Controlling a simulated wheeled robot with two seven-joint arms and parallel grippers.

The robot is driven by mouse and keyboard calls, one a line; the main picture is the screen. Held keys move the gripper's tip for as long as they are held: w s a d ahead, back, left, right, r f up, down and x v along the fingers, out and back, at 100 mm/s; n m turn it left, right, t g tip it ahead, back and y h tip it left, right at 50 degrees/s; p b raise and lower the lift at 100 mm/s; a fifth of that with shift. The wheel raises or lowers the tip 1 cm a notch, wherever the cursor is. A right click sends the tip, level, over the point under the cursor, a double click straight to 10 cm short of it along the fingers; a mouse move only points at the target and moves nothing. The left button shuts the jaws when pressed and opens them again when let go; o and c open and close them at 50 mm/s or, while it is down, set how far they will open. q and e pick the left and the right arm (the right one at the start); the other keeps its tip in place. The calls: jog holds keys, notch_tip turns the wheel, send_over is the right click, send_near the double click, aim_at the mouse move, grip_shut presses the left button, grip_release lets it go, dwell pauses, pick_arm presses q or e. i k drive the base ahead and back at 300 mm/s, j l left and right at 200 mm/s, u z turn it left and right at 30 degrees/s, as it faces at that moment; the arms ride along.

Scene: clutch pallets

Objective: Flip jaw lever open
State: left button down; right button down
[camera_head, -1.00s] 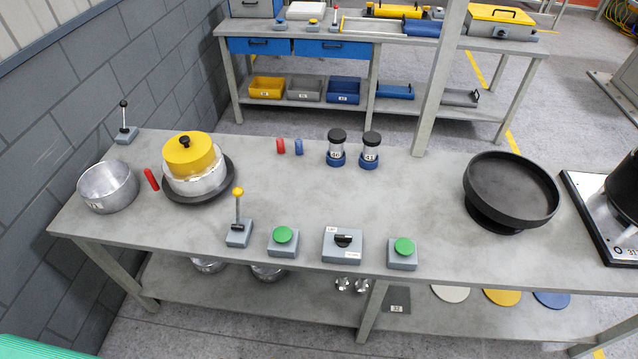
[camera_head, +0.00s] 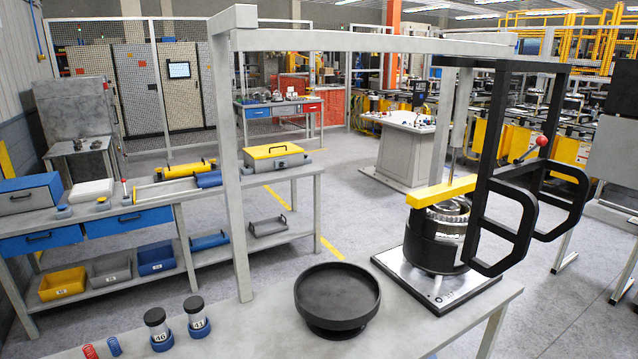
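A lever with a red ball knob (camera_head: 541,141) stands at the upper right, by a black frame with loop-shaped handles (camera_head: 508,215). I cannot tell whether it is the jaw lever or which way it is set. Left of the frame, a black round fixture (camera_head: 434,243) with a toothed metal ring (camera_head: 447,211) sits on a pale base plate (camera_head: 400,266). A yellow bar (camera_head: 440,192) with an upright rod lies across above it. Neither of my grippers is in view.
A black round dish (camera_head: 336,298) stands on the grey bench (camera_head: 250,330). Two black-capped jars (camera_head: 158,330) (camera_head: 196,317) stand at lower left. A grey post (camera_head: 230,170) rises from the bench. A second bench (camera_head: 180,190) with bins is behind; grey floor lies between.

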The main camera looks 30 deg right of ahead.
aim_at(541, 141)
jog(key=z, duration=1.7)
